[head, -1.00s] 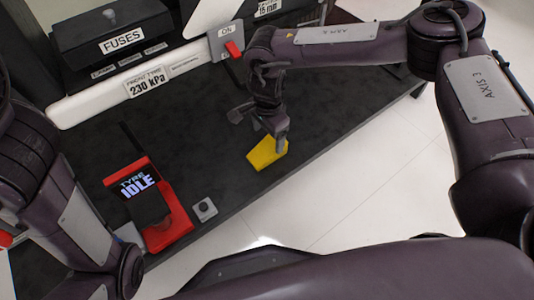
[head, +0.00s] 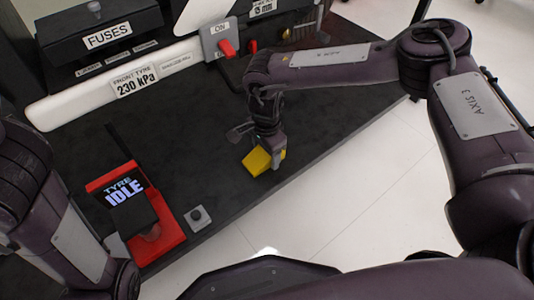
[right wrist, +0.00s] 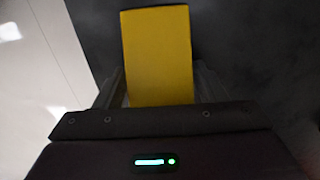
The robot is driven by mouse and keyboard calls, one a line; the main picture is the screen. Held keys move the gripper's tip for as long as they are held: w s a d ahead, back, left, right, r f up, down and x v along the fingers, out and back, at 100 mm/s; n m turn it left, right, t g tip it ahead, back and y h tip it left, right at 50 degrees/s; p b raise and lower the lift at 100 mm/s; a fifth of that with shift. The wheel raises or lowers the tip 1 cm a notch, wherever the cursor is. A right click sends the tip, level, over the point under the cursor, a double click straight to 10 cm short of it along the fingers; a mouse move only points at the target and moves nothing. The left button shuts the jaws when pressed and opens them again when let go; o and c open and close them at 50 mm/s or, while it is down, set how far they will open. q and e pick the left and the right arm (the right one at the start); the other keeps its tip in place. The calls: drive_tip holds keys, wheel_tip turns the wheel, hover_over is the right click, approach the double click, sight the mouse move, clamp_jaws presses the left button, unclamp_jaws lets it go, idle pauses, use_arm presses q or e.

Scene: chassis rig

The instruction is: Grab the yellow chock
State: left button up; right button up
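The yellow chock (head: 257,161) lies on the dark bench top near its front edge. My right gripper (head: 268,157) is down over it, with one finger in front of the chock. In the right wrist view the chock (right wrist: 158,55) fills the space between the fingers (right wrist: 160,88), one along each side. The gaps are too small to tell whether the fingers press on it. My left arm shows at the left, but its gripper is out of view.
A red stand with a "TYRE IDLE" screen (head: 125,193) and a small button box (head: 197,217) stand left of the chock. Behind are a fuse box (head: 105,40), a white tyre-pressure bar (head: 95,95) and a red switch (head: 226,47). The bench between is clear.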

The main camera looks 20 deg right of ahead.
drive_tip(key=c, duration=0.9)
drive_tip(key=shift+r, duration=0.1)
